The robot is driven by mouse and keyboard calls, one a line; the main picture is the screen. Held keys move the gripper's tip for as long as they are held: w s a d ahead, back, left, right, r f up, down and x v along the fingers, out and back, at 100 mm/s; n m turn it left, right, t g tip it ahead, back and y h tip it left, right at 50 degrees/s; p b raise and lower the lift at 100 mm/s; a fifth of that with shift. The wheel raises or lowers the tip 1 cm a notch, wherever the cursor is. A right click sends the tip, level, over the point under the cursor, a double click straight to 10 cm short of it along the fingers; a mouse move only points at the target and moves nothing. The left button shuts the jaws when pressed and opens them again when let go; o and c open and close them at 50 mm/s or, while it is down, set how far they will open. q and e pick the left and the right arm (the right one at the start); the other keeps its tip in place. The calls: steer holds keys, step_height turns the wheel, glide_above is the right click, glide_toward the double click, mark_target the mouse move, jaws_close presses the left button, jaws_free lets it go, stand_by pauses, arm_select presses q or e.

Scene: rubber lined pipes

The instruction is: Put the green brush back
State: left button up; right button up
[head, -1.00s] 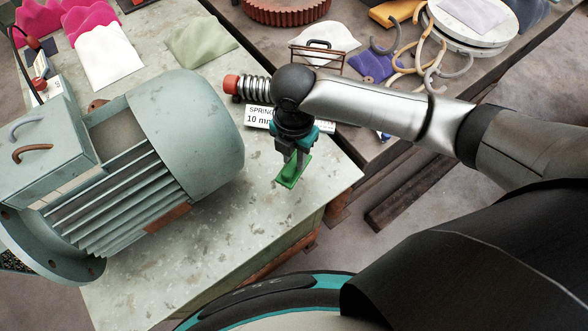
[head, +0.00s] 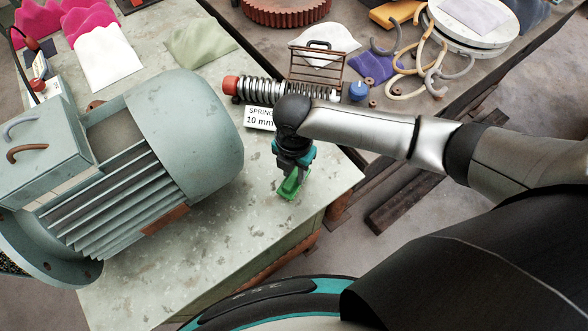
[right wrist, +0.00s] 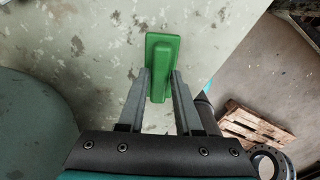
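The green brush (head: 291,187) is at my right gripper (head: 291,172), low over the pale, stained bench top (head: 250,215) near its right edge. In the right wrist view the brush (right wrist: 163,52) lies between the two grey fingers of the right gripper (right wrist: 161,85), which are closed around its narrow part. Its wide flat end sticks out beyond the fingertips. I cannot tell whether its underside touches the bench. My left gripper is not in view.
A large grey-green motor (head: 150,150) stands left of the gripper. Behind it are a coil spring (head: 285,90), a label (head: 259,117), a wire rack (head: 316,68) and a blue-topped knob (head: 358,91). Bare bench lies in front. A wooden pallet (right wrist: 255,124) is on the floor.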

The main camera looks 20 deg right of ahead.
mark_target(294, 175)
steer(key=o, duration=0.3)
step_height(294, 175, up, 12)
steer(key=shift+r+p, duration=0.2)
steer(key=shift+p, duration=0.65)
